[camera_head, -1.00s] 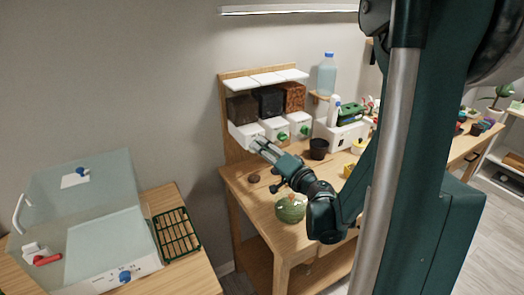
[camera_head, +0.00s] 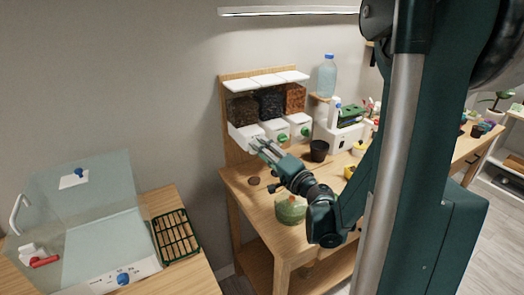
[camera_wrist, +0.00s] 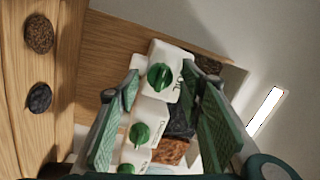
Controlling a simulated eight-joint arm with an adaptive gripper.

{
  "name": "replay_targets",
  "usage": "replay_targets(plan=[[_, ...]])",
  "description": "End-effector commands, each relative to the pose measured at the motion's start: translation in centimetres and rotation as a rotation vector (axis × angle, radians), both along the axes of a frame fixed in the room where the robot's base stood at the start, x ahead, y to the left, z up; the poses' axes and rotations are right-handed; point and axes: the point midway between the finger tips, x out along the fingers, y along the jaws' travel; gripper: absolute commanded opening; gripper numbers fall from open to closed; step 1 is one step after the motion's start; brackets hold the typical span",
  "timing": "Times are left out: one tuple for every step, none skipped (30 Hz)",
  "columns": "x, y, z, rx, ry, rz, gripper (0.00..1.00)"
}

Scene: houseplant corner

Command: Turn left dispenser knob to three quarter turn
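The left dispenser (camera_head: 243,135) is the white unit under the dark-filled bin at the left end of the wall rack. In the wrist view it is the uppermost white box (camera_wrist: 171,57), with a green knob (camera_wrist: 159,76) on its face. My gripper (camera_head: 258,145) is directly in front of it and hides the knob in the head view. In the wrist view my gripper (camera_wrist: 165,88) is open, with its ribbed fingers spread apart and the knob framed between the fingertips. Contact with the knob cannot be told.
The middle dispenser's knob (camera_head: 283,139) and the right dispenser's knob (camera_head: 305,132) are close to the right. A dark pot (camera_head: 319,150), a green round pot (camera_head: 290,209) and a brown disc (camera_head: 254,180) stand on the wooden bench. A clear-walled box (camera_head: 85,215) is at left.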

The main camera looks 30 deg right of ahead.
Motion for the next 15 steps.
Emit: replay_targets(plan=[[0.0,0.0,0.0,0.0,0.0,0.0,0.38],[0.0,0.0,0.0,0.0,0.0,0.0,0.38],[-0.1,0.0,0.0,0.0,0.0,0.0,0.38],[-0.1,0.0,0.0,0.0,0.0,0.0,0.38],[-0.2,0.0,0.0,0.0,0.0,0.0,0.38],[-0.3,0.0,0.0,0.0,0.0,0.0,0.38],[-0.4,-0.1,0.0,0.0,0.0,-0.001,0.38],[-0.6,-0.1,0.0,0.0,0.0,-0.001,0.38],[-0.8,-0.1,0.0,0.0,0.0,-0.001,0.38],[-1.0,-0.1,0.0,0.0,0.0,-0.001,0.38],[-1.3,-0.2,-0.1,0.0,0.0,-0.001,0.38],[-1.7,-0.2,-0.1,0.0,0.0,-0.001,0.38],[-2.0,-0.2,-0.1,0.0,0.0,-0.001,0.38],[-2.3,-0.3,-0.1,-0.001,0.001,-0.001,0.38],[-2.8,-0.3,-0.1,-0.001,0.0,-0.002,0.38]])
